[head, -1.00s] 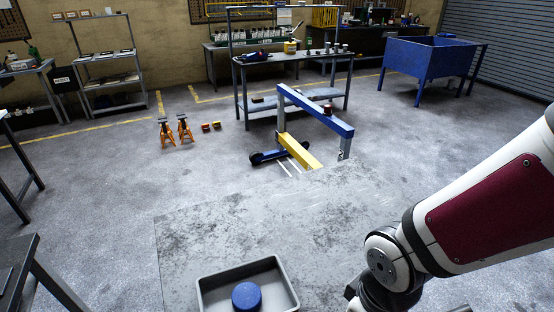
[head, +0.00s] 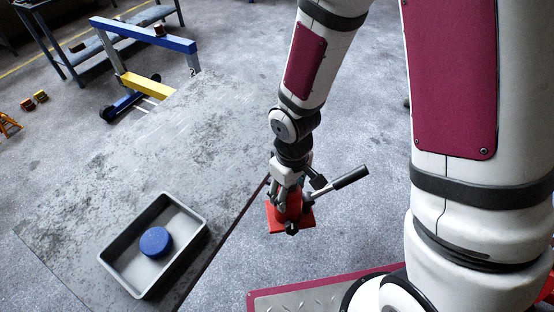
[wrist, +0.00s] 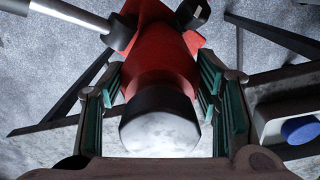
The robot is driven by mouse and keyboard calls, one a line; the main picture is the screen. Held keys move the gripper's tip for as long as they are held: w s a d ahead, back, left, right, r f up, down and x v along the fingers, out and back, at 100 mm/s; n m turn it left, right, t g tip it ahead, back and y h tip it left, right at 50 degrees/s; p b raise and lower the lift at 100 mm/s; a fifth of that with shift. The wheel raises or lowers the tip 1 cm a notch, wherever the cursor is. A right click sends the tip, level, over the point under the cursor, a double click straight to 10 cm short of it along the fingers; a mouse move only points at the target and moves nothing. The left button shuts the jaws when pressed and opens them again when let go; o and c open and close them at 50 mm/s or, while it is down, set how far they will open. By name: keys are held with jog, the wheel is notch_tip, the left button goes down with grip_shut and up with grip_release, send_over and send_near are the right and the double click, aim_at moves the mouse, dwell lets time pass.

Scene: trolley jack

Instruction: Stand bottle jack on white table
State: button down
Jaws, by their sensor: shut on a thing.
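The red bottle jack (head: 297,220) hangs from my gripper (head: 287,198) in the head view, roughly upright, with its base plate lowest and its black-gripped handle (head: 350,178) sticking out right. In the wrist view the jack's red body (wrist: 163,62) and its round metal top lie between the two green-padded fingers (wrist: 160,100). My gripper is shut on it. The pale, grey-stained table top (head: 110,190), the only whitish table near me, lies left of the jack. The jack appears just beyond that table's right edge, over the floor; its height against the table is hard to tell.
A grey tray (head: 122,278) with a blue round thing (head: 156,242) stands on the table's near part. The table's far part is bare. A blue and yellow hoist (head: 148,84) stands on the floor behind it.

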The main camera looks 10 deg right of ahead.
jog(key=w+d+f+m, duration=0.7)
jog(key=w+d+f, duration=0.3)
jog(key=w, duration=0.2)
jog(key=shift+f, duration=0.15)
